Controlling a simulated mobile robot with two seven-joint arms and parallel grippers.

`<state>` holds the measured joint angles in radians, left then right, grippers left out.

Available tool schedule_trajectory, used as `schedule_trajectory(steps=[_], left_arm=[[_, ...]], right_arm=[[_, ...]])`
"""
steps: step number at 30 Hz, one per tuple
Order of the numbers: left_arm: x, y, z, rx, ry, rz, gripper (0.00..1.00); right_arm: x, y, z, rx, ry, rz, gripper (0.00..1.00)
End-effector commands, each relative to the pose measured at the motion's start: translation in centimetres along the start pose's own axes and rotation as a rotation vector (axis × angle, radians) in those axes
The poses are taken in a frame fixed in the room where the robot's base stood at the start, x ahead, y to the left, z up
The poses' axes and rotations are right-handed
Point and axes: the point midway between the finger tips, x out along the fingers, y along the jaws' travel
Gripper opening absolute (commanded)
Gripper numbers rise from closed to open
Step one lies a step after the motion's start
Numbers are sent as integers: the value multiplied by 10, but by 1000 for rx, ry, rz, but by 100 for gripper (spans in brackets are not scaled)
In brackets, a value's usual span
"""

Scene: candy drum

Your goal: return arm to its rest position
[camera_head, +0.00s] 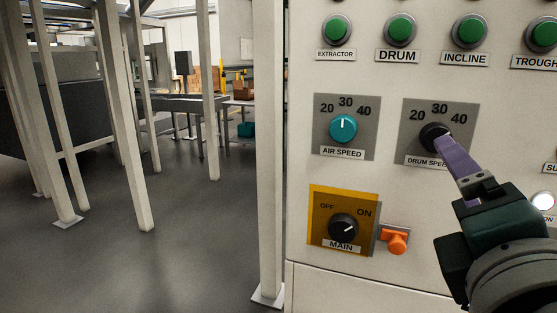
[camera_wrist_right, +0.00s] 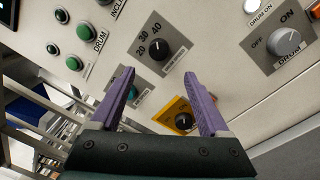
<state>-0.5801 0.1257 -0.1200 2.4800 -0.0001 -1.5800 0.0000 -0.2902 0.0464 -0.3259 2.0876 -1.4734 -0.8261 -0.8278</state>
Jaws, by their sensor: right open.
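My right gripper (camera_head: 452,147) comes in from the lower right in the head view, its purple finger overlapping the lower right of the black drum speed knob (camera_head: 433,134). In the right wrist view the gripper (camera_wrist_right: 159,73) is open, with its two purple fingers apart and nothing between them. The drum speed knob (camera_wrist_right: 160,50) shows beyond the fingertips there, clear of both. I cannot tell how far the fingertips are from the panel. My left gripper is in neither view.
The pale control panel (camera_head: 325,182) fills the right side, with several green buttons, a teal air speed knob (camera_head: 343,128), a black main knob (camera_head: 343,227) with its mark toward ON, and an orange part (camera_head: 396,240) beside it. White posts (camera_head: 270,150) and open floor lie left.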

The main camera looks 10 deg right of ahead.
Motion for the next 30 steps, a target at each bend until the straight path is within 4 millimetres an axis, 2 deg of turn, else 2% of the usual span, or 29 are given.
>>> schedule_trajectory(steps=[4, 8, 9, 12, 16, 20, 21, 26, 30], left_arm=[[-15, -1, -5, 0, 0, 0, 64], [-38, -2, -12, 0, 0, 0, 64], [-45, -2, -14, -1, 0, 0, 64], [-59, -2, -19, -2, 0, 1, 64], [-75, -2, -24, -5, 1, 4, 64], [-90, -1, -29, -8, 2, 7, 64], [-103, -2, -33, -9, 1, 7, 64], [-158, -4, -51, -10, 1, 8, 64], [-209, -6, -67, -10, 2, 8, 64]], right_arm=[[-4, -19, 15, 196, 4, -146, 79], [-26, -58, 27, 574, -4, -456, 79], [-38, -70, 26, 697, -12, -569, 79], [-75, -88, 20, 953, -35, -839, 79], [-126, -92, 10, 1183, -74, -1156, 79], [-179, -78, 5, 1326, -114, -1456, 79], [-187, -64, 10, 1344, -120, -1503, 79], [-181, -16, 40, 1339, -118, -1489, 79], [-178, 29, 68, 1339, -116, -1487, 79]])
